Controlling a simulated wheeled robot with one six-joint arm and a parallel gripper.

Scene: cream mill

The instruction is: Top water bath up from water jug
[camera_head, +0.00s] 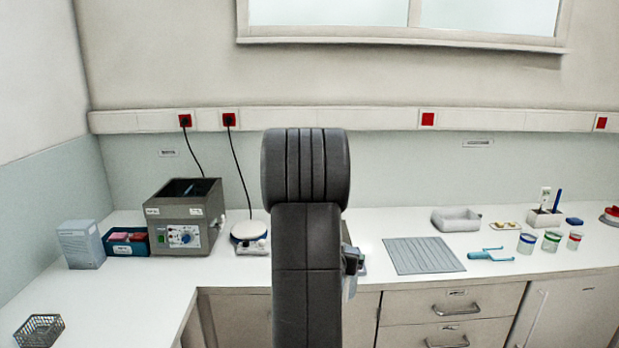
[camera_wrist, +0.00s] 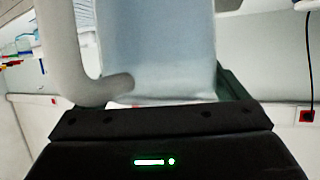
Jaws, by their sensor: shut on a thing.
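The water bath (camera_head: 165,238) is a grey box with a dial panel and a dark open top, on the left part of the counter. Its water level cannot be made out. The water jug (camera_wrist: 155,50) is pale and translucent, with a thick whitish handle (camera_wrist: 70,60), and fills the middle of the wrist view. My gripper (camera_head: 353,260) is shut on the jug; the exact grip is partly hidden. In the head view my dark arm hides most of the gripper and jug; a pale sliver of the jug (camera_head: 349,287) shows beside the arm, right of the bath.
A round white-topped device (camera_head: 249,232) stands right of the bath. A blue box with red items (camera_head: 126,241) and a grey-white box (camera_head: 81,244) stand left of it. A grey ribbed mat (camera_head: 423,256) lies right of my arm, with several beakers (camera_head: 550,241) farther right. A wire basket (camera_head: 39,331) is front left.

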